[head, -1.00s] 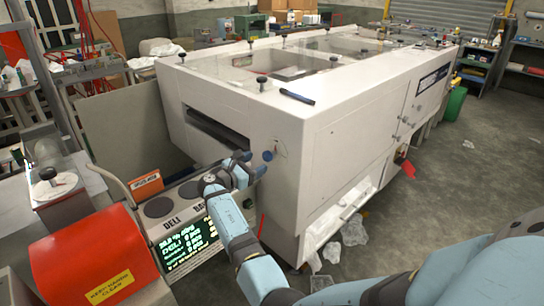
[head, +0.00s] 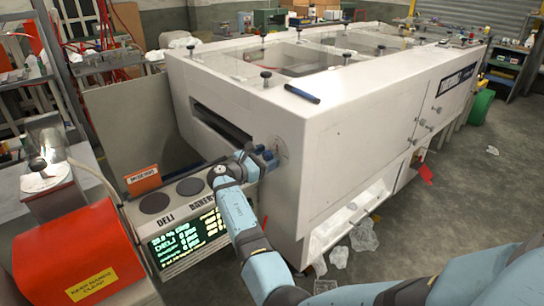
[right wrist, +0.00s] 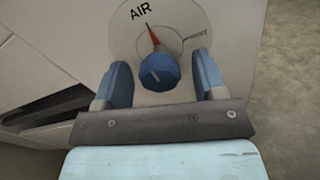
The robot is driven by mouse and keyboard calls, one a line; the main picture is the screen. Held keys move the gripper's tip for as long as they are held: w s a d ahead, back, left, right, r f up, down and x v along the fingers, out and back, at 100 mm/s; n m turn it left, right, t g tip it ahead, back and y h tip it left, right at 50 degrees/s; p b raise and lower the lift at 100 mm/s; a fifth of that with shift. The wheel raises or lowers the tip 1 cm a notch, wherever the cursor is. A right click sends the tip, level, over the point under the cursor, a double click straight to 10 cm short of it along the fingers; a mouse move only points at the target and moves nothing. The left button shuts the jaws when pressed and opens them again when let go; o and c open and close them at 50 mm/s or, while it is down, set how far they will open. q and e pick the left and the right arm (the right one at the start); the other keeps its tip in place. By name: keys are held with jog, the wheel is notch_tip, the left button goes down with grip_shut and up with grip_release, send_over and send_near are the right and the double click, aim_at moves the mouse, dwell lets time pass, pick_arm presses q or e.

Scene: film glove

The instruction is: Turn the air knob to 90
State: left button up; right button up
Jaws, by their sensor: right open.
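The blue air knob (right wrist: 158,70) shows in the right wrist view on a round pale dial plate (right wrist: 176,22) marked "AIR". A red pointer on the dial points up and slightly left, near the "AIR" lettering. My right gripper (right wrist: 159,82) is open, with one blue finger on each side of the knob and a visible gap to each. In the head view, my right gripper (head: 264,160) is at the near corner of the white machine (head: 350,150), and it largely hides the knob. My left gripper is not in view.
A counter display unit (head: 185,235) with green text stands left of my right arm. A red box (head: 75,260) with a yellow label is at the lower left. Clear plastic scraps (head: 364,236) lie on the floor by the machine.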

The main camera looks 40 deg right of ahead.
jog(key=shift+d, duration=0.15)
jog(key=c, duration=0.9)
